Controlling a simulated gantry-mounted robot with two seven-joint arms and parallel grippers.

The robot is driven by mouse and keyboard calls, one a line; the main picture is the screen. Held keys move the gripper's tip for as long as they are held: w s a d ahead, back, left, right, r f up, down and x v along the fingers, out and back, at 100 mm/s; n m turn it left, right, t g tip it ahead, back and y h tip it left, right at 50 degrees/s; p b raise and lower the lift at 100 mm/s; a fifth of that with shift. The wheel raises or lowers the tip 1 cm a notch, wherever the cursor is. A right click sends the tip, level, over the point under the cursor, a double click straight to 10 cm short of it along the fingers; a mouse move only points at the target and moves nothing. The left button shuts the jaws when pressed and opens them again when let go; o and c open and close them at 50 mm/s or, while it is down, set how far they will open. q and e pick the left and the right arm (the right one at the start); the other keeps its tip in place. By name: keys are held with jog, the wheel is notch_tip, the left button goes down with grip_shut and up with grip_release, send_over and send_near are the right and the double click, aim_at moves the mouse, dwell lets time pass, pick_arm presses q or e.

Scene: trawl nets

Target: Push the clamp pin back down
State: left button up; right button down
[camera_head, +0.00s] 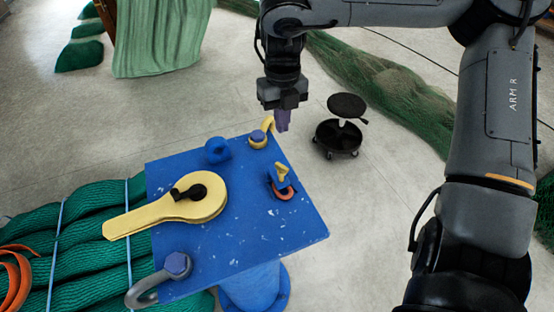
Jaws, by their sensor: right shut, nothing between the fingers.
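My right gripper (283,121) is shut and empty, pointing down over the far right edge of the blue table (240,233). Just below and left of it, a yellow fitting with a purple-blue top (259,137) sits at the table's far edge. Nearer, a small blue clamp-like piece with a yellow pin-like part (282,173) stands upright on the table, with an orange ring (285,193) at its foot. I cannot tell for sure which part is the clamp pin. The gripper appears apart from both pieces. My left gripper is not in view.
A yellow pulley block (165,213) with a black knob lies on the table, beside a blue lump (217,150). A grey shackle (157,285) sits at the near left corner. A black stool (340,138) and green nets (393,97) are on the floor behind.

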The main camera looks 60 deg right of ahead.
jog(key=p, duration=0.3)
send_near(281, 166)
notch_tip(281, 166, down, 7)
jog(key=shift+a+r, duration=0.1)
jog(key=shift+a, duration=0.05)
dwell(0.5)
notch_tip(281, 166, down, 3)
jog(key=b, duration=0.3)
jog(key=shift+b, duration=0.4)
